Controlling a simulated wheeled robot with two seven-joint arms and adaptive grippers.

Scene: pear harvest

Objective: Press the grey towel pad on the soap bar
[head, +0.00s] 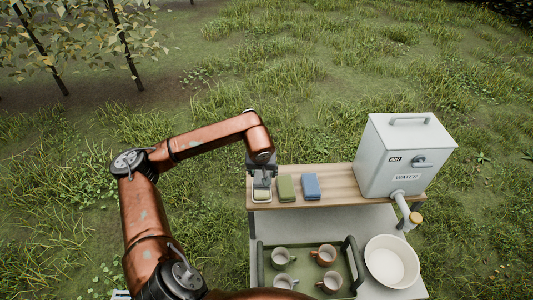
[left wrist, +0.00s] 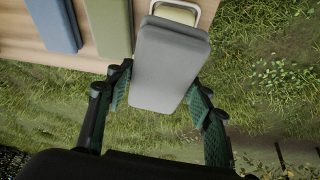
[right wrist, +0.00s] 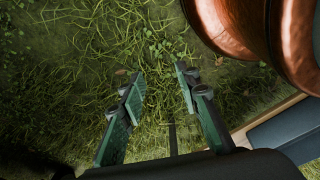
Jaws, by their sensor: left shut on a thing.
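My left gripper (left wrist: 164,98) is shut on the grey towel pad (left wrist: 170,65), a rounded block between its two fingers. The pad's far end lies in front of the soap bar (left wrist: 178,14) and its pale dish rim (left wrist: 198,12) in the left wrist view. In the head view the yellowish soap bar (head: 262,195) shows at the left end of the wooden shelf (head: 340,180), just below the left gripper (head: 262,181). I cannot tell whether pad and soap touch. My right gripper (right wrist: 158,84) is open and empty above grass.
A green pad (head: 286,188) and a blue pad (head: 311,186) lie just right of the soap. A water dispenser (head: 395,160) stands on the shelf's right end. Below are a green tray (head: 304,262) with several mugs and a white bowl (head: 372,262).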

